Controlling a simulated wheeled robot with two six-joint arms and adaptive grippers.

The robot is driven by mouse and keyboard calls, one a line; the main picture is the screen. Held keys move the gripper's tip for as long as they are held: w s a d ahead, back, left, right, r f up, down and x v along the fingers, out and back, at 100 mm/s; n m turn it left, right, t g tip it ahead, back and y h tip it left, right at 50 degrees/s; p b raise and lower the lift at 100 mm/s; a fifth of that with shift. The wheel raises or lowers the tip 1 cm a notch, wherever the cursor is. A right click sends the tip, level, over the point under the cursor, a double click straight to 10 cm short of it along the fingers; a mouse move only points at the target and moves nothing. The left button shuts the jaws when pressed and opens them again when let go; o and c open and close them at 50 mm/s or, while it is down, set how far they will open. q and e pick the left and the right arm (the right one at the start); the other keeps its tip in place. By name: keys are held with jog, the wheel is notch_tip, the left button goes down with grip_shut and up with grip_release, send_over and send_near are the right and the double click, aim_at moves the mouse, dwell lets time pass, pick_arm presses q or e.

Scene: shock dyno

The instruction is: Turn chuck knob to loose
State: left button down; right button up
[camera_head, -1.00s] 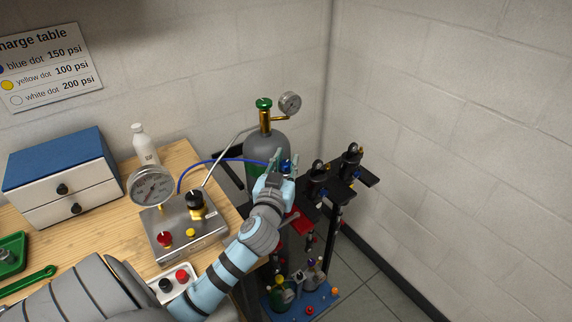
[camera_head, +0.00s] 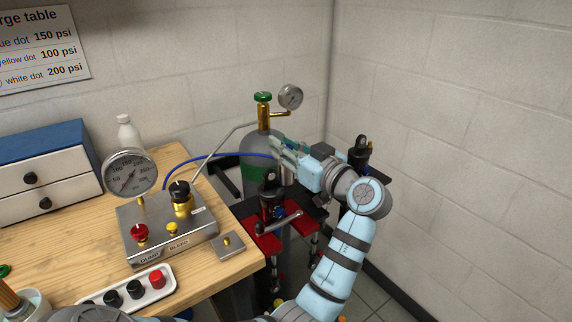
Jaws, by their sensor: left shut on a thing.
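My left gripper (camera_head: 281,149) reaches in over the shock stand with its fingers pointing up and left, in front of the gas cylinder. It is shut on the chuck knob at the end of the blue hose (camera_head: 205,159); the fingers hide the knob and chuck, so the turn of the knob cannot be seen. The blue hose arcs from the metal regulator box (camera_head: 172,228) to the fingers. A black shock (camera_head: 271,185) stands upright below the gripper, in a red clamp (camera_head: 262,243). Another black shock (camera_head: 362,152) stands behind the wrist. My right gripper is not in view.
The grey-green gas cylinder (camera_head: 256,178) with a gauge (camera_head: 290,97) stands close behind the gripper. The wooden table (camera_head: 70,246) at left holds a drawer box (camera_head: 44,187), a white bottle (camera_head: 128,134) and a tray of knobs (camera_head: 128,291). A wall closes off the right.

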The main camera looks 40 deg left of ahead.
pick_arm(q)
jog(key=shift+n+g+b, duration=1)
jog(key=shift+g+b, duration=0.15)
jog(key=shift+g, duration=0.35)
jog(key=c, duration=1.3)
grip_release()
jog(key=shift+a, duration=0.15)
jog(key=d, duration=0.7)
jog(key=shift+s+d, duration=0.15)
jog(key=shift+d, duration=0.2)
